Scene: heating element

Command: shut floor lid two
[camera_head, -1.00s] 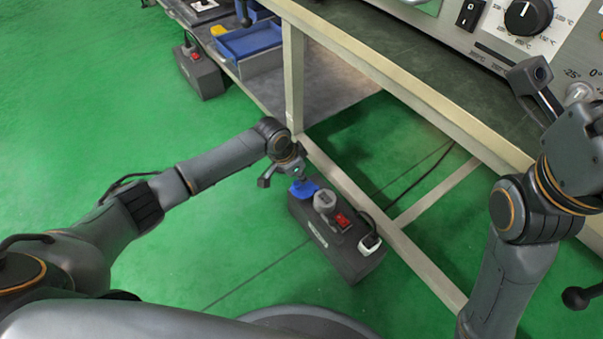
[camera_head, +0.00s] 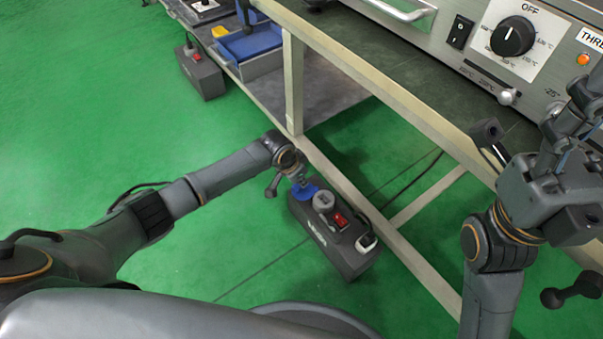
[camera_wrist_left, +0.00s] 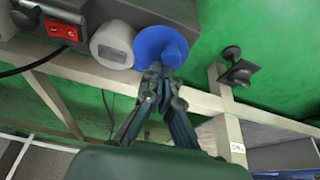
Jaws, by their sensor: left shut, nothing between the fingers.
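The dark floor box (camera_head: 322,243) lies on the green floor beside the bench frame. A round blue lid (camera_head: 307,192) is at its far-left end, next to a grey round socket cover (camera_head: 323,202). Both also show in the left wrist view, the blue lid (camera_wrist_left: 152,42) beside the grey cover (camera_wrist_left: 112,45). I cannot tell whether the blue lid lies fully flat. My left gripper (camera_head: 298,180) is shut and empty, its fingertips (camera_wrist_left: 158,72) at the blue lid's edge; contact is unclear. My right gripper (camera_head: 588,98) is raised at the right; its fingers are unclear.
A second floor box (camera_head: 200,73) and a blue tray (camera_head: 250,43) are farther back. Green floor is open at left.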

